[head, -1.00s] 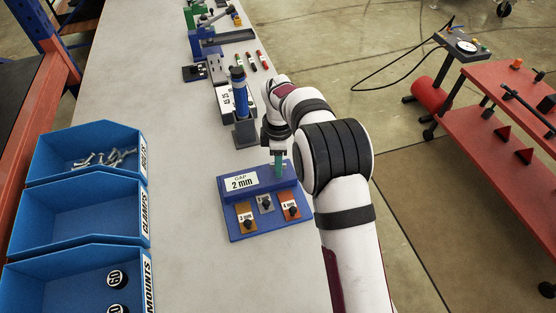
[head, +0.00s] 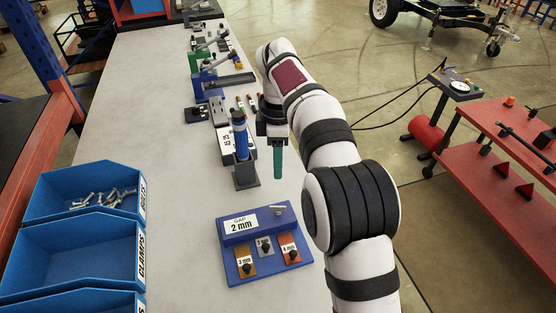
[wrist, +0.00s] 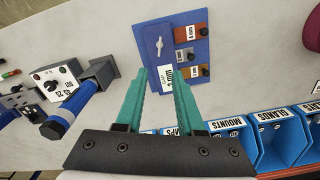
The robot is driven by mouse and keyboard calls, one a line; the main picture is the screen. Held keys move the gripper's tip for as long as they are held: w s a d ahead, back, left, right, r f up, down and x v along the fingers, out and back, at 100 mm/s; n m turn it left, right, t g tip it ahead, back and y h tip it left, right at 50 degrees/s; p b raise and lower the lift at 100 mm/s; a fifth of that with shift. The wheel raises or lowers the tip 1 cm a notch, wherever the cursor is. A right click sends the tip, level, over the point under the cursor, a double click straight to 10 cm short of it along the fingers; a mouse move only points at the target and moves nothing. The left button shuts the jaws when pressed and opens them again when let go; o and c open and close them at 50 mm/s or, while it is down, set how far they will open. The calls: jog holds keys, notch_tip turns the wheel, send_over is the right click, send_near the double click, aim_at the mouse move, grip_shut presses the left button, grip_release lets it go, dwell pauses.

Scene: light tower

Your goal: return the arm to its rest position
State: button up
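My gripper (head: 278,162) points down above the pale bench (head: 140,110), with its teal fingers at a height I cannot judge exactly. In the wrist view my gripper (wrist: 161,76) shows two teal fingers spread apart with nothing between them. My white arm reaches up from the lower right in the head view. The blue gap block (head: 262,258), marked 2 mm, lies on the bench nearer than the gripper. It also shows in the wrist view (wrist: 146,32).
A blue cylinder on a dark stand (head: 243,170) rises just left of the gripper. Blue bins (head: 70,255) line the left side. A red cart (head: 490,130) stands at the right. The bench's left middle is clear.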

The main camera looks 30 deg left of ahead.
dwell(0.3)
jog(key=s+d+r+m, duration=0.3)
jog(key=d+m, duration=0.3)
jog(key=d, duration=0.3)
jog(key=s+d+r+m, duration=0.3)
jog(key=d+m, duration=0.3)
jog(key=d, duration=0.3)
jog(key=s+d+f+m, duration=0.2)
jog(key=s+d+m, duration=0.1)
jog(key=s+m, duration=0.2)
jog(key=s+d+f+m+y, duration=0.1)
jog(key=s+d+f+m, duration=0.1)
jog(key=s+d+m, duration=0.2)
jog(key=s+d+f+m, duration=0.2)
jog(key=s+d+m, duration=0.2)
jog(key=s+m, duration=0.4)
jog(key=s, duration=0.3)
jog(key=shift+s+f+y, duration=0.3)
jog(key=shift+f+y, duration=0.1)
